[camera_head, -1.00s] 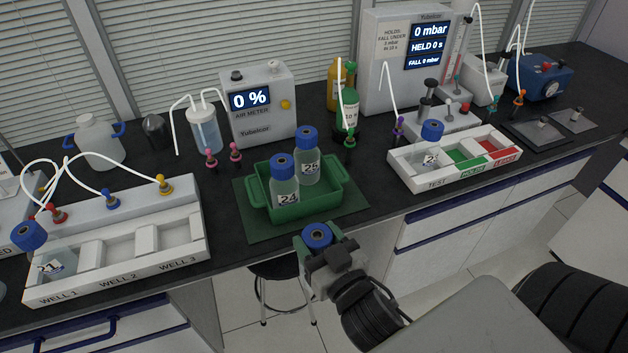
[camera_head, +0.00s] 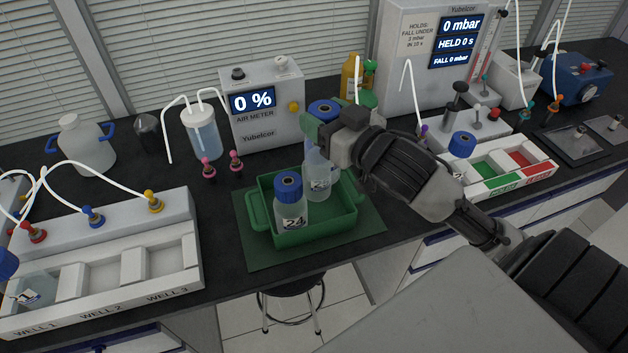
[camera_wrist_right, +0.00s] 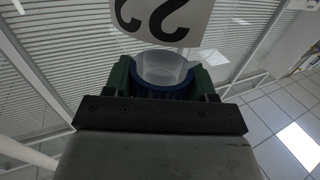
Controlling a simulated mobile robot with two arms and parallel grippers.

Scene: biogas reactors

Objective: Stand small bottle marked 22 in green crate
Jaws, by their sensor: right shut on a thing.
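My right gripper (camera_head: 322,128) is shut on the small bottle marked 22, at its blue cap (camera_head: 324,110), above the back right of the green crate. In the right wrist view the bottle's label (camera_wrist_right: 160,18) reads 22, upside down, and the green fingers (camera_wrist_right: 165,80) flank the cap. The green crate (camera_head: 290,238) stands on a green mat. Bottle 24 (camera_head: 291,210) stands upright in its front left. Another bottle (camera_head: 319,186) is in its back right, its upper part overlapped by the held bottle and gripper. I cannot tell whether they touch. My left gripper is out of view.
The air meter (camera_head: 265,105) stands behind the crate. A blue-capped bottle (camera_head: 462,144) stands in the tray (camera_head: 535,180) at right. The crate's front right looks free.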

